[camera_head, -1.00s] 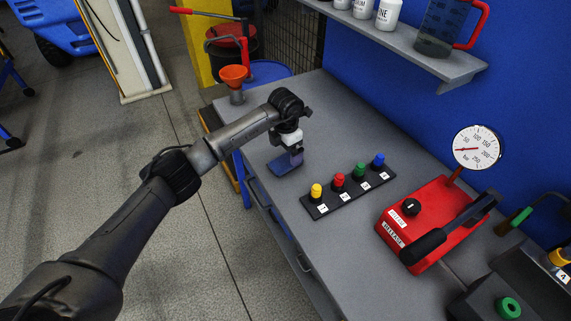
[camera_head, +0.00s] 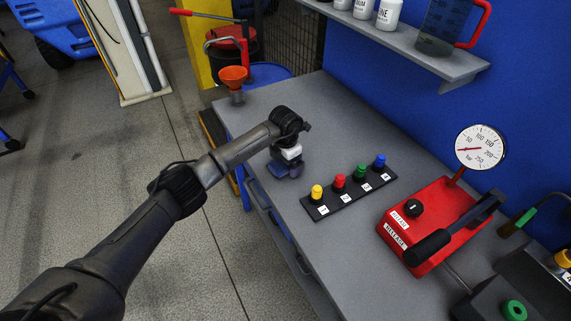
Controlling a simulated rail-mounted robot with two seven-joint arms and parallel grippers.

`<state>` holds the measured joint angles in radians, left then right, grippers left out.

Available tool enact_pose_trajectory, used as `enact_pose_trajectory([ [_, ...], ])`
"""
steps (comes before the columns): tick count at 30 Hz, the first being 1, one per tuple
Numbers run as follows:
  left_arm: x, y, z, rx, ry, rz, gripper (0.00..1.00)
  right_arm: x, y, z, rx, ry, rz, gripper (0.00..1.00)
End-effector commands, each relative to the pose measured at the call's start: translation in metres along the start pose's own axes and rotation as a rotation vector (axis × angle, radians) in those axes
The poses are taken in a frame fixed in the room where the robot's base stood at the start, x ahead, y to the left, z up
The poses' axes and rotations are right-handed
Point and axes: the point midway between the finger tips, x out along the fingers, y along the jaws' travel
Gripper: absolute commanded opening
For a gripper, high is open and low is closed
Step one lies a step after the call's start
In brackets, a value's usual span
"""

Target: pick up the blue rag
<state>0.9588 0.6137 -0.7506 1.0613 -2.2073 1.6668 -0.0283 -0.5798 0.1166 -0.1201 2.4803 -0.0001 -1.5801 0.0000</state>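The blue rag (camera_head: 278,172) lies flat on the grey workbench (camera_head: 345,118), near its left edge. My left gripper (camera_head: 287,171) points down right over the rag and hides part of it. The gripper's fingers are dark and small against the rag, so I cannot tell whether they are open or shut, or whether they touch the cloth. My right gripper does not show.
A black strip with yellow, red, green and blue knobs (camera_head: 349,192) lies right of the rag. A red pump with a gauge (camera_head: 438,222) stands farther right. An orange funnel (camera_head: 233,77) stands at the bench's far left corner. A shelf (camera_head: 425,58) overhangs the back.

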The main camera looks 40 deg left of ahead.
Motion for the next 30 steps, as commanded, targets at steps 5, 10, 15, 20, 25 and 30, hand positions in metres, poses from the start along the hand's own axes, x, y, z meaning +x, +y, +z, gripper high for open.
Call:
enact_pose_trajectory([
  [5, 0.000, 0.000, 0.000, 0.000, 0.000, 0.000, 0.78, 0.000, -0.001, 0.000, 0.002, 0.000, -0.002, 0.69],
  [10, 0.000, 0.000, 0.000, 0.000, 0.000, 0.000, 0.62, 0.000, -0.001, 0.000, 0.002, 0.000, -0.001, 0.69],
  [15, 0.000, 0.000, 0.000, 0.000, 0.000, 0.000, 0.46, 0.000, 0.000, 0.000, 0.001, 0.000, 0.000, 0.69],
  [20, 0.000, 0.000, 0.000, 0.000, 0.000, 0.000, 0.45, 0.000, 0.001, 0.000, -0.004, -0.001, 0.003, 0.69],
  [25, -0.005, 0.001, 0.000, 0.000, 0.000, 0.001, 0.45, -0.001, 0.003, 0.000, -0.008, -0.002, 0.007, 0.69],
  [30, -0.021, 0.001, 0.000, -0.001, -0.001, 0.002, 0.45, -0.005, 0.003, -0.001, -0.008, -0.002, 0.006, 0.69],
])
